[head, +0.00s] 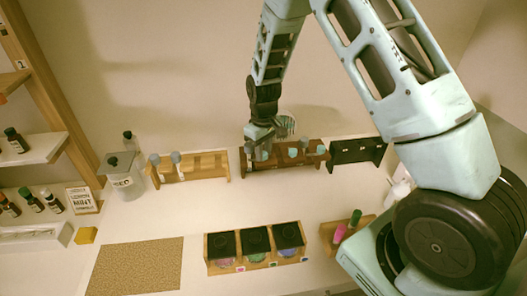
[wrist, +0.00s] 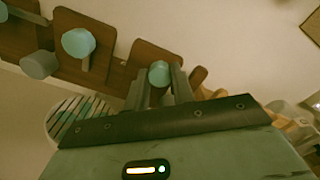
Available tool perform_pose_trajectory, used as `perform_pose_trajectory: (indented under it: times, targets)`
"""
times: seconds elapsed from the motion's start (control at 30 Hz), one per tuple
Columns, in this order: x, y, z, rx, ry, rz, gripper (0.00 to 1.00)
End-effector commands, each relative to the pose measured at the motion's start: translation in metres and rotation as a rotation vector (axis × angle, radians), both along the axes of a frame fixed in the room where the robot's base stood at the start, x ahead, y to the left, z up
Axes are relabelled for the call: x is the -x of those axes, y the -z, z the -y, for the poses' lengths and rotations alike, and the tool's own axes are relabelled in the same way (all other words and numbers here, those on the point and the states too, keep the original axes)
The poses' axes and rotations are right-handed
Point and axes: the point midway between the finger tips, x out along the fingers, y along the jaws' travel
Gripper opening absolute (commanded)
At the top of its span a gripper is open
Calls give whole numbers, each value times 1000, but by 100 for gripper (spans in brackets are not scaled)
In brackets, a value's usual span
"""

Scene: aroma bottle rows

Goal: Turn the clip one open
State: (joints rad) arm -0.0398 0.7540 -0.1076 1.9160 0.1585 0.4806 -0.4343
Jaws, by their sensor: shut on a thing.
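My gripper (head: 262,140) is at the left end of the dark brown rack (head: 312,167) at the back of the table. In the wrist view, the fingers of my gripper (wrist: 164,85) are shut on a pale blue cap (wrist: 159,73) that stands in a brown rack slot (wrist: 147,56). Its lower part is hidden. Beside it are another blue cap (wrist: 78,41) and a grey cap (wrist: 38,64), each in its own slot. The head view also shows a blue cap (head: 292,153) on the rack. I cannot tell which thing is called the clip one.
A light wooden rack (head: 208,166) with grey-topped vials stands left, a black rack (head: 357,150) right. A three-bay box (head: 224,268) with black lids stands in front. The table between is clear.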

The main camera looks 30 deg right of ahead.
Motion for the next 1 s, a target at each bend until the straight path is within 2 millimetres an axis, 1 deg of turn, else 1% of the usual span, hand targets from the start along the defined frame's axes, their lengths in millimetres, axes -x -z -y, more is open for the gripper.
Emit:
perform_pose_trajectory:
  times: [1.0]
  targets:
    - [-1,-2,0,0,945,5,2]
